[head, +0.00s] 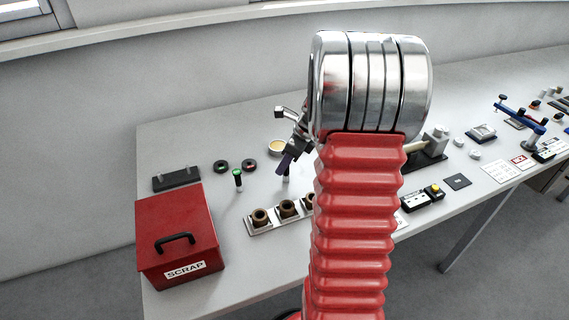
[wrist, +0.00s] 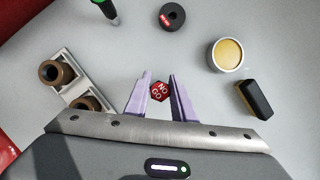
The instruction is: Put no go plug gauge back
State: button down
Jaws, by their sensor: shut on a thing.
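The no go plug gauge, with a red hexagonal top marked NO GO (wrist: 160,91), sits upright between the two purple fingers of my gripper (wrist: 161,88). My gripper is shut on it. In the head view my gripper (head: 287,161) hangs over the bench, partly hidden by my arm, with a dark part of the gauge (head: 286,175) just below. A green-topped plug gauge (head: 238,179) stands to the left; it also shows in the wrist view (wrist: 108,8). A low dark block (head: 176,179) lies at the far left of the bench; I cannot tell its exact form.
A holder with brown bushings (head: 249,227) is in front of my gripper. A red SCRAP box (head: 178,236) stands at the left corner. Behind are green-marked (head: 221,166) and red-marked (head: 249,165) black rings and a round yellow-topped tin (wrist: 228,53). A dark-and-tan block (wrist: 256,98) lies to the right.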

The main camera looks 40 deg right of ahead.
jog(key=c, duration=1.5)
grip_release()
jog(key=shift+r, duration=0.1)
jog(key=v, duration=1.2)
